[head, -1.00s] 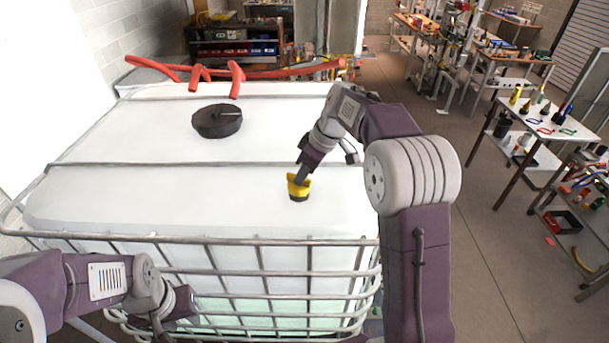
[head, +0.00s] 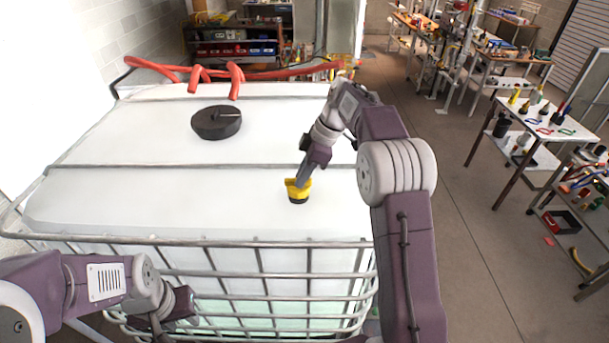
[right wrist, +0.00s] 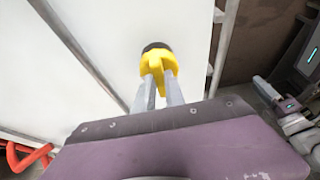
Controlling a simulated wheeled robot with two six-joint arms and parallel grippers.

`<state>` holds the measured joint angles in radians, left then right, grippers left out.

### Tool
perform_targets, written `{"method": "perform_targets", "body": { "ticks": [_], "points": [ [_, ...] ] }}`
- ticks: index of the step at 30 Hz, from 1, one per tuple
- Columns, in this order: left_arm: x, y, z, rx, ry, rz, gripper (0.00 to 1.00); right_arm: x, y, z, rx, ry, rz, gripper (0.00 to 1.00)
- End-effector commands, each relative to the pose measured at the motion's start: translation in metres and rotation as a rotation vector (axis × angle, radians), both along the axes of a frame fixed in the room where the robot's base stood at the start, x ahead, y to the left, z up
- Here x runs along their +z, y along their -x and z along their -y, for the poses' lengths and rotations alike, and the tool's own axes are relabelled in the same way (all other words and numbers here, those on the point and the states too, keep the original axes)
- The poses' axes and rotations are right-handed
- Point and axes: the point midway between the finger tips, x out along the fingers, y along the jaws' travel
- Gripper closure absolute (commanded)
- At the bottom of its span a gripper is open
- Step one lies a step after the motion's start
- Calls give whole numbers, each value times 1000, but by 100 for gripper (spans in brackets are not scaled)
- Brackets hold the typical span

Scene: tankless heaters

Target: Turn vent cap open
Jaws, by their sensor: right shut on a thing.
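The yellow vent cap (head: 297,193) with a black base stands on the white tank top near its front right. It also shows in the right wrist view (right wrist: 154,58). My right gripper (head: 303,180) reaches down to it from the upper right. In the right wrist view its two grey fingers (right wrist: 161,84) are shut on the cap's raised yellow fin, one on each side. My left gripper (head: 192,304) is low at the front left, by the tank's cage and well away from the cap. Its fingers are too unclear to judge.
Grey bars (head: 200,166) cross the white tank top (head: 130,200), and a metal cage (head: 260,272) closes its front. A large black lid (head: 216,123) sits further back. A red hose (head: 290,72) lies along the back edge. Workbenches stand at the right.

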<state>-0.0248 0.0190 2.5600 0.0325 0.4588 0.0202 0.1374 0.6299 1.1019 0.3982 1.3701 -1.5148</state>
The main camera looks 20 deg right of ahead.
Motion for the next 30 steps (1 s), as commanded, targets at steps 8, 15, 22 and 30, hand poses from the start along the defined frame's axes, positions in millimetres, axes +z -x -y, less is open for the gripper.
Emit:
{"method": "perform_targets", "body": {
  "ticks": [8, 15, 22, 30],
  "points": [
    [-1, 0, 0, 0, 0, 0, 64, -4, 2, -2, 7, -3, -11, 100],
    [-1, 0, 0, 0, 0, 0, 64, -3, 2, -2, 4, -2, -8, 64],
    [-1, 0, 0, 0, 0, 0, 64, -1, 1, 0, 3, 0, -4, 64],
    [-4, 0, 0, 0, 0, 0, 64, 38, 3, 14, 2, 1, 0, 64]
  ]
}}
